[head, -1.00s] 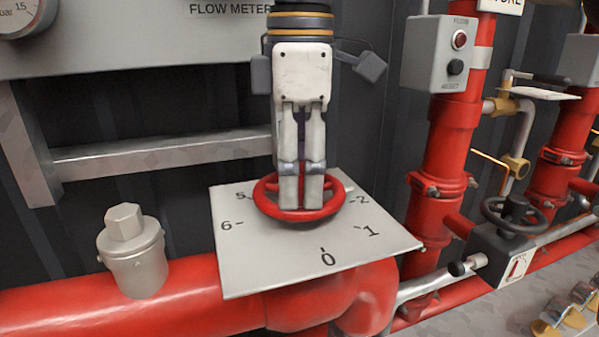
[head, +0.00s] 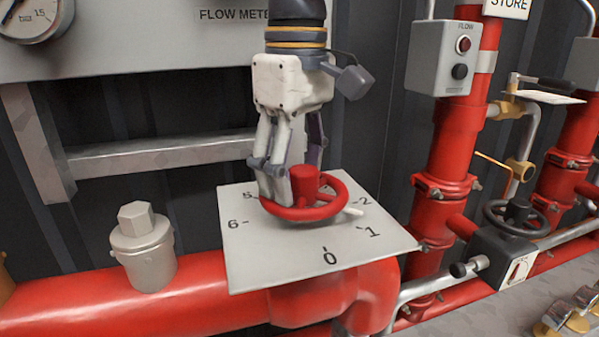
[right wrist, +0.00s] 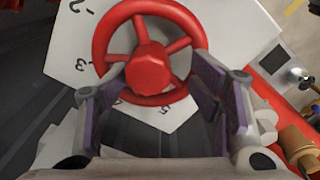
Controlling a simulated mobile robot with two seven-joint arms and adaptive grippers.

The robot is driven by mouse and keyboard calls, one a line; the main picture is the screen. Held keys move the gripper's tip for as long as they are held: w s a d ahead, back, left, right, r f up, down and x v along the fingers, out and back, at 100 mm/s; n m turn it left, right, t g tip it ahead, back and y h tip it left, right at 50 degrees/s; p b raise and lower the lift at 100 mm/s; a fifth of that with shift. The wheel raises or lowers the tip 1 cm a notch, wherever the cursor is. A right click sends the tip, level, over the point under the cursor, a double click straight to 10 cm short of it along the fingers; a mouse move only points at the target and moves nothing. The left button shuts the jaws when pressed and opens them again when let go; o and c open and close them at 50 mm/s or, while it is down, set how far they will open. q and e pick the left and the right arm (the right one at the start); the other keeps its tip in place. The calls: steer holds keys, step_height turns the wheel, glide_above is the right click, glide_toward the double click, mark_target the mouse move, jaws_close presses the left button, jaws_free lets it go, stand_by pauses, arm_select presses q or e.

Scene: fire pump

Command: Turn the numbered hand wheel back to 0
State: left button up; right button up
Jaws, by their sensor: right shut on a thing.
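The red hand wheel (head: 305,185) lies on a white plate (head: 262,268) with numbers around it. Its pale pointer (head: 354,211) sits between the marks 1 and 2. The 0 mark (head: 329,257) is at the plate's front. My right gripper (head: 290,190) comes down from above and is shut on the wheel, with one finger at its left side and the other partly hidden behind. In the right wrist view the dark pads stand on both sides of the wheel (right wrist: 150,70), near its hub. My left gripper is not in view.
A grey capped fitting (head: 143,245) stands on the red pipe at left. A grey rail (head: 160,155) and the flow meter panel (head: 150,40) are behind. At right are a red standpipe (head: 450,150), a grey button box (head: 440,55) and a dark hand wheel (head: 515,215).

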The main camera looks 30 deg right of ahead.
steer(key=m, duration=0.2)
steer(key=f+m, duration=0.1)
steer(key=m, duration=0.2)
steer(key=shift+w+d+f+m, duration=0.3)
steer(key=shift+w+d+f, duration=0.05)
steer(key=shift+f, duration=0.05)
steer(key=shift+c, duration=0.4)
steer(key=shift+d+m, duration=0.1)
steer(key=shift+m, duration=1.1)
steer(key=shift+c, duration=0.7)
steer(key=shift+w, duration=0.1)
steer(key=shift+m, duration=0.9)
steer(key=o, duration=1.4)
steer(key=shift+w+d+f, duration=0.1)
steer(key=shift+d, duration=0.05)
steer(key=shift+o, duration=0.2)
steer(key=shift+w, duration=0.15)
steer(key=shift+r, duration=0.4)
steer(key=shift+r, duration=0.1)
